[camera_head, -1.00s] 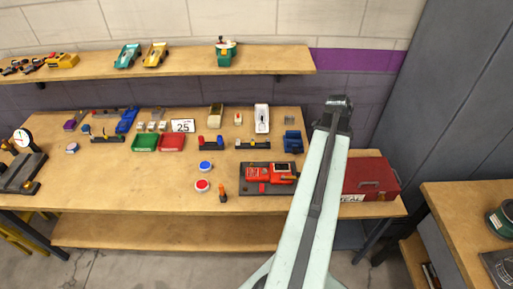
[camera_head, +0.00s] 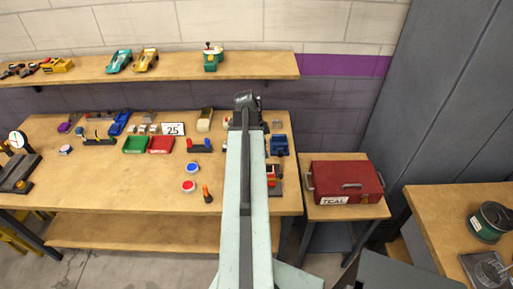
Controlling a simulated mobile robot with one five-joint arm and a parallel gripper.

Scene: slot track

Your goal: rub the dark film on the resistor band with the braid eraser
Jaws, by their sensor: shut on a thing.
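My arm reaches up the middle of the view, and my gripper (camera_head: 247,100) is the dark end at its far tip, in front of the wall at the table's back edge. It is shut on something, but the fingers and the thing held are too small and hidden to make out. The red device (camera_head: 272,172) on a dark plate is mostly hidden behind my arm; only its right edge shows. The resistor band and its dark film cannot be made out. I cannot pick out the braid eraser anywhere.
The wooden table (camera_head: 100,185) holds a green tray (camera_head: 135,145), a red tray (camera_head: 161,145), two round tins, an orange-handled tool (camera_head: 207,194) and a blue block (camera_head: 278,146). A red toolbox (camera_head: 345,183) stands on a side stand. A shelf (camera_head: 180,72) with model cars runs above.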

